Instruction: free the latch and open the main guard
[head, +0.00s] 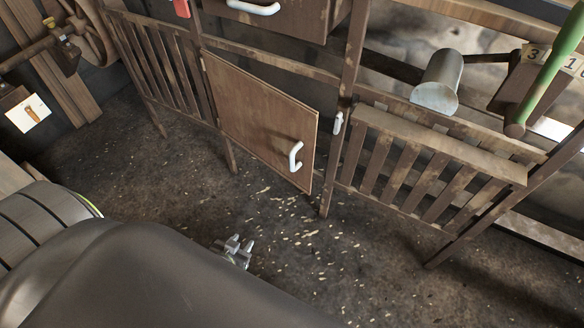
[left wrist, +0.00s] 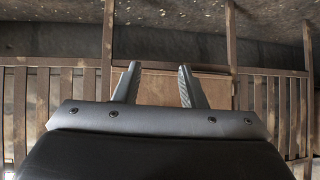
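The main guard (head: 255,115) is a brown hinged panel in the fence, with a white handle (head: 296,155) near its right edge. Its right edge stands apart from the post and swung out toward me, so it looks ajar. A small white latch (head: 338,123) sits on the post to the right; it looks upright and clear of the panel. My left gripper (head: 240,245) is low in front of the guard, apart from it. In the left wrist view its fingers (left wrist: 158,85) are spread and empty, with the brown panel (left wrist: 160,92) beyond them. My right gripper is not in view.
Slatted fence sections flank the guard, left (head: 160,70) and right (head: 425,165). Above are a box with a white handle (head: 253,8), a grey cylinder (head: 438,82) and a green lever (head: 552,65). The speckled floor (head: 290,235) before the guard is clear.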

